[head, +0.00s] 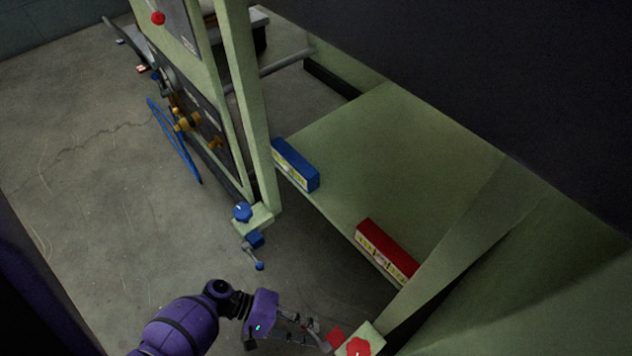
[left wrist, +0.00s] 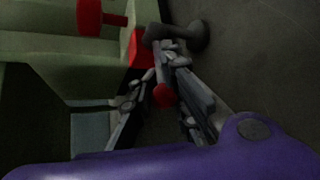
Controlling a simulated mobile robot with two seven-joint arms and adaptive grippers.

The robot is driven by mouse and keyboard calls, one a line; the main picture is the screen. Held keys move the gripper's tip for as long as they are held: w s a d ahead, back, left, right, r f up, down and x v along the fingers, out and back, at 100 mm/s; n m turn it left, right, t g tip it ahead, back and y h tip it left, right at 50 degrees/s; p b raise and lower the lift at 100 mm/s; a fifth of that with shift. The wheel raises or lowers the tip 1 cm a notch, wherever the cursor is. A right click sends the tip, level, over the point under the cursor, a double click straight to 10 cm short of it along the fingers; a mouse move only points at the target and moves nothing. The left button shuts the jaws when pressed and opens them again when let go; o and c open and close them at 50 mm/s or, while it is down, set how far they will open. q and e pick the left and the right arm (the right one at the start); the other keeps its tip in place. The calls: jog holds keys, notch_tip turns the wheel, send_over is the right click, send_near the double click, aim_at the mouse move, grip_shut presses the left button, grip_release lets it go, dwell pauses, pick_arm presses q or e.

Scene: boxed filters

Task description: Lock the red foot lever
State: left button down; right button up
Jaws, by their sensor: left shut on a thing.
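The red foot lever sits at a pale green frame foot at the bottom of the head view, with its red block (head: 336,337) beside a red knob (head: 357,347). My left gripper (head: 318,335) reaches it from the left and is shut on the lever. In the left wrist view the red block (left wrist: 138,48) and the red knob (left wrist: 90,16) are at the top. The red ball end (left wrist: 163,95) of the lever shows between my left fingers (left wrist: 160,72). The fingers and the dark picture hide part of the lever's arm. My right gripper is out of view.
A blue foot lever (head: 255,240) with a blue knob (head: 242,212) is on the other frame foot. A blue box (head: 295,166) and a red box (head: 387,250) lie on the green shelf (head: 345,150). The concrete floor at left is mostly clear.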

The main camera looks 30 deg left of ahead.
pick_arm(q)
jog(key=c, duration=2)
grip_release()
jog(key=shift+s+r, duration=0.1)
jog(key=shift+s, duration=0.2)
jog(key=shift+o, duration=0.9)
jog(key=shift+w, duration=0.1)
jog(key=v, duration=1.2)
jog(key=shift+r, duration=0.15)
